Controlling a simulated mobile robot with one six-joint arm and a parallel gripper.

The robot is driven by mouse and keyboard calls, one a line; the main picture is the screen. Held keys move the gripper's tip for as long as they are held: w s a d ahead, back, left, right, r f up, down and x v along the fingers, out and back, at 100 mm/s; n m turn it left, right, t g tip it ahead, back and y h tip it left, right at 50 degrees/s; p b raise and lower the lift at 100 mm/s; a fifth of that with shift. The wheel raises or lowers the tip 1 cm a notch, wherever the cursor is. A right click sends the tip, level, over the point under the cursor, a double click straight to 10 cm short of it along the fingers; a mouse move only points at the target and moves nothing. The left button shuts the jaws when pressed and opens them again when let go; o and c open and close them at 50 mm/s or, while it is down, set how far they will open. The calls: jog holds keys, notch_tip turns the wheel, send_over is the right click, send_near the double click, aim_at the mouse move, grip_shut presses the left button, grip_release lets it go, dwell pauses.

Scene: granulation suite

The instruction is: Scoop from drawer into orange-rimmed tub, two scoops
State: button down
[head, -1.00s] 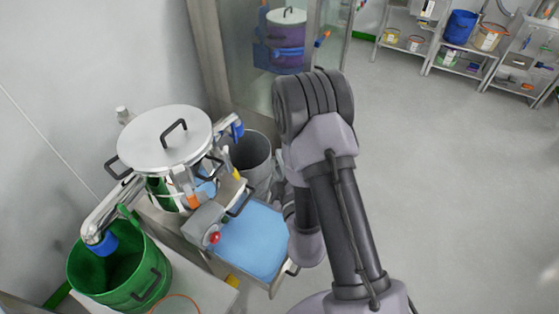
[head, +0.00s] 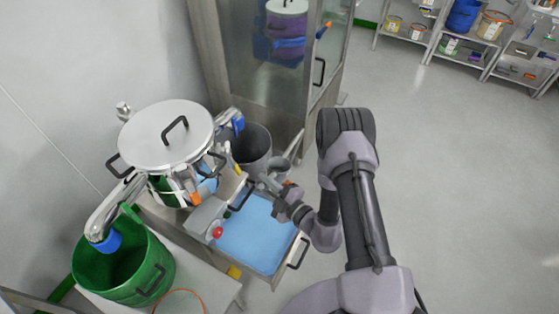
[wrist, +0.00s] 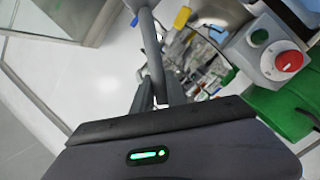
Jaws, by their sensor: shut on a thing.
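My gripper (head: 272,188) is shut on the handle of a grey scoop (head: 279,167). It is above the far right part of the open drawer (head: 286,269), which has a light blue inside. The scoop's cup shows beyond the gripper, near a grey bin; whether it holds anything cannot be told. In the wrist view the scoop's grey handle (wrist: 152,50) runs up from my gripper (wrist: 158,98) past the top edge. An orange-rimmed tub (head: 181,291) shows only partly at the bottom edge of the head view.
A control box with a red button (head: 217,232) stands left of the drawer. A grey bin (head: 252,148) is behind it. A lidded steel vessel (head: 165,140) and a green bucket (head: 120,270) are on the left. A glass cabinet (head: 265,70) stands behind. The floor at right is clear.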

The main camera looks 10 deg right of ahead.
jog(key=s+a+f+n+g+y+p, duration=0.2)
jog(key=s+a+f+n+g+y, duration=0.25)
jog(key=s+f+g, duration=0.55)
jog(key=shift+w+f+m+t+b, duration=0.85)
jog(key=shift+w+f+b, duration=1.4)
jog(key=shift+f+b, duration=3)
jog(key=s+r+n+t+y+p, duration=0.1)
jog(key=s+r+n+y+p, duration=0.1)
jog(key=s+r+n+p, duration=0.2)
jog(key=shift+s+r+t+p, duration=0.35)
jog(key=shift+s+r+p, duration=0.25)
jog(key=shift+s+p, duration=0.65)
jog(key=shift+w, duration=0.15)
